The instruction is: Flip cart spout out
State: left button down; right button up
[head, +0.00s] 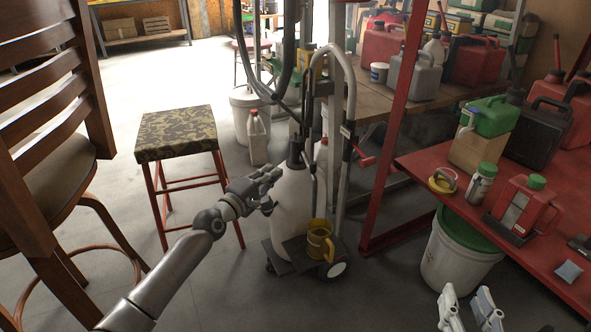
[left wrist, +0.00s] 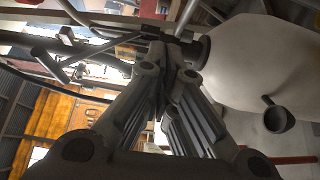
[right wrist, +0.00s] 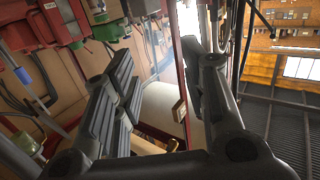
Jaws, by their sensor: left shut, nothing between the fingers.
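A cart (head: 347,120) with a curved grey handle stands upright in the middle of the head view. It carries a large white container (head: 291,215) with a dark neck (head: 295,152). A short dark spout (head: 267,207) sticks out from the container's left side; it shows larger in the left wrist view (left wrist: 277,118). My left gripper (head: 272,174) is shut and empty, just left of the container's upper part. Its fingertips are near the dark neck (left wrist: 197,51) in the left wrist view; contact is unclear. My right gripper (head: 470,296) is open and empty, by the red table.
A yellow mug (head: 320,241) sits on the cart's base. A stool (head: 178,132) and a wooden chair (head: 50,150) stand left. The red table (head: 430,165) on the right holds several cans; a white bucket (head: 455,258) stands below.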

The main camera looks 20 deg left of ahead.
notch_tip(320, 180, up, 8)
jog(key=s+t+y+b, duration=0.1)
jog(key=t+y+b, duration=0.1)
jog(key=t, duration=0.3)
pick_arm(q)
jog(key=w+d+p, duration=0.1)
jog(key=w+d, duration=0.4)
jog(key=shift+w, duration=0.35)
pick_arm(e)
jog(key=shift+w+a+f+g+h, duration=0.1)
jog(key=shift+w+f+g+h, duration=0.1)
jog(key=shift+f+g, duration=0.4)
jog(key=shift+w+a+f+g+h, duration=0.1)
jog(key=shift+w+f+g+h, duration=0.2)
jog(key=shift+f, duration=0.55)
jog(key=shift+a+f+g+h, duration=0.1)
jog(key=shift+f+g, duration=0.4)
jog(key=shift+f, duration=0.2)
pick_arm(q)
jog(key=shift+p, duration=0.3)
